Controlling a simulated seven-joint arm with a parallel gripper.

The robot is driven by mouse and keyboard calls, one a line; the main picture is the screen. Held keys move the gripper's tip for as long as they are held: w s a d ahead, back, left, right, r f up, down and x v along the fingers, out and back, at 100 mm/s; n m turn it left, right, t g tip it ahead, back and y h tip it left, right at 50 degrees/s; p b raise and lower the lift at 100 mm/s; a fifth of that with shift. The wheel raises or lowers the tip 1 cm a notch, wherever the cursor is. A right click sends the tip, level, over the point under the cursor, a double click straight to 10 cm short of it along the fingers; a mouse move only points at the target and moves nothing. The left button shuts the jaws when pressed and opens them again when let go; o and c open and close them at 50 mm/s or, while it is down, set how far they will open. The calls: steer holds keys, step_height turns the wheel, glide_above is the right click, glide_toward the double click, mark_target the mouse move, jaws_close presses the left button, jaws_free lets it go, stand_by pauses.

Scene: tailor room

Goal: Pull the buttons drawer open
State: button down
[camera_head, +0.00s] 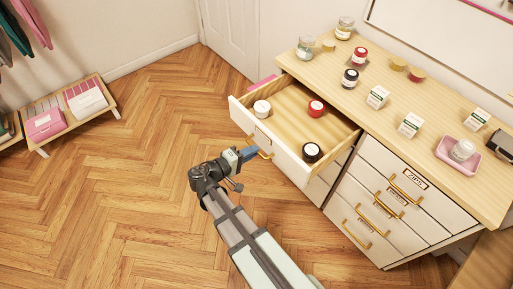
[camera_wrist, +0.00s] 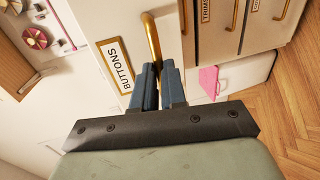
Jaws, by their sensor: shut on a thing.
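The buttons drawer (camera_head: 288,162) stands pulled well out from the left top of the cabinet in the head view, its wooden floor showing. Its front bears a label (camera_wrist: 115,66) reading BUTTONS in the wrist view. My gripper (camera_head: 250,154) is at the drawer front, shut on the brass handle (camera_wrist: 153,38); the blue fingers (camera_wrist: 159,78) pinch its near end.
The cabinet top (camera_head: 400,90) carries several jars and small boxes, and a pink tray (camera_head: 462,155) at right. Other closed drawers (camera_head: 405,185) with brass handles are to the right. The wooden floor (camera_head: 130,190) left of the drawer is clear; a low shelf (camera_head: 65,115) stands far left.

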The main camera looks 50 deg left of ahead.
steer(key=shift+s, duration=0.1)
steer(key=c, duration=1.2)
jaws_free()
steer(key=v, duration=1.3)
steer(key=shift+s, duration=0.4)
